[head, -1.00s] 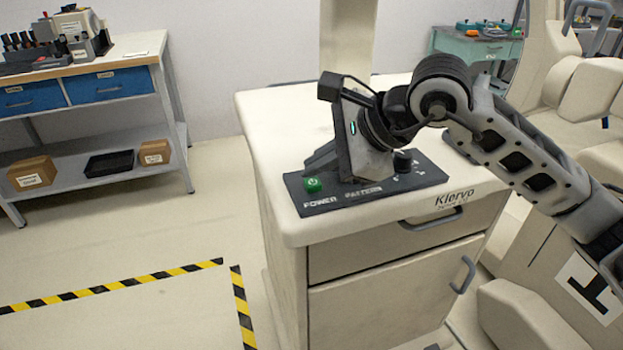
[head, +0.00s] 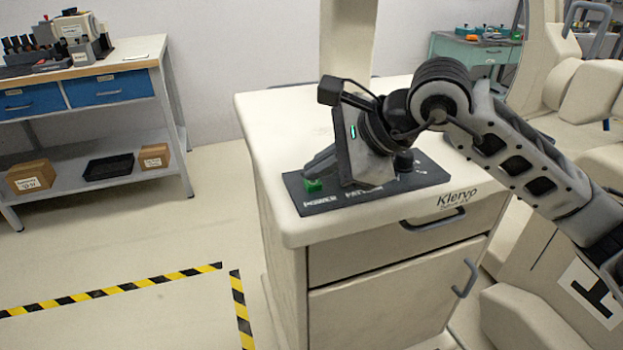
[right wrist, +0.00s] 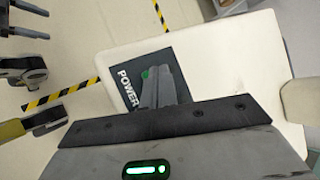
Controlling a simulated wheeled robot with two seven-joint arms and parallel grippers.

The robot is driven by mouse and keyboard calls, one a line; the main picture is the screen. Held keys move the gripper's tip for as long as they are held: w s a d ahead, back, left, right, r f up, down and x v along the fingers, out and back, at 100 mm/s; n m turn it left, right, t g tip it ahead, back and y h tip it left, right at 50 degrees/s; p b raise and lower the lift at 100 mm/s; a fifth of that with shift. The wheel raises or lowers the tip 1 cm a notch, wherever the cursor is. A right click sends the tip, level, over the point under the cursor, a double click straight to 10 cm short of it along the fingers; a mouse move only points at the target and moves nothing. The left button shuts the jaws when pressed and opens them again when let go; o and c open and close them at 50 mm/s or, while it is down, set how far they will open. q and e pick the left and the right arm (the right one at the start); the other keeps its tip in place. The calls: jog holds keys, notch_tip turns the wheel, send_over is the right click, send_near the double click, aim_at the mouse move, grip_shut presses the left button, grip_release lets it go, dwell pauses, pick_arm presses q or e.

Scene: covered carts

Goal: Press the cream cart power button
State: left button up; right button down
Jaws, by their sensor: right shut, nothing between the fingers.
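The cream cart (head: 275,130) stands in the middle of the head view, with a dark control panel (head: 428,177) on its top. The green power button (head: 314,186) sits at the panel's left end, above the word POWER. My right gripper (head: 315,170) is shut and empty, tilted down with its fingertips right at the button and covering part of it. In the right wrist view the button (right wrist: 146,73) shows as a green sliver at the fingertips (right wrist: 156,82). I cannot tell whether the button is pushed in. My left gripper is not in the head view.
A dark knob (head: 404,161) stands on the panel behind my right gripper. A cream column rises behind the cart. A workbench (head: 150,60) with blue drawers is at the left, a teal table (head: 455,50) at the back right. Floor left of the cart is clear, with striped tape (head: 110,290).

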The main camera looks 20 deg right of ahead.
aim_at(320, 184)
jog(key=shift+f, duration=0.2)
jog(key=shift+r, duration=0.7)
notch_tip(320, 184, up, 6)
jog(key=p, duration=0.3)
jog(key=shift+p, duration=0.35)
dwell(0.4)
